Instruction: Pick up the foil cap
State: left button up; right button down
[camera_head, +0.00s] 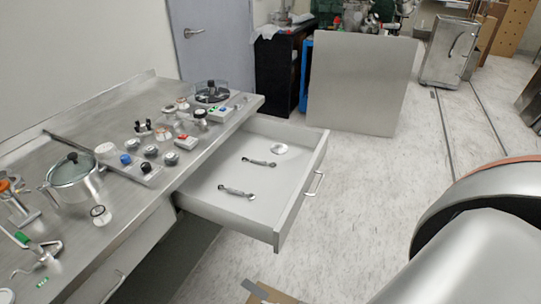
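A small round pale disc (279,149), which looks like the foil cap, lies in the far right part of the open drawer (221,209). It is too small to make out its surface. Two metal wrench-like pieces lie on the same drawer floor: one (259,162) just left of the disc, one (236,192) nearer the front left. None of these touch each other. Neither of my grippers shows in this view. A large white and dark arm link of mine fills the lower right corner.
The steel counter (125,219) left of the drawer holds a lidded pot (74,181), several knobs, jars and small switches. The drawer's handle (315,184) faces the open floor (365,185). A grey panel (358,85) stands behind, and a cardboard piece (270,294) lies at the bottom.

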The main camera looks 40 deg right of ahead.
aim_at(279, 150)
jog(key=j+z, duration=0.25)
jog(key=z, duration=0.15)
jog(key=k+j+z, duration=0.15)
jog(key=z, duration=0.25)
jog(key=j, duration=0.1)
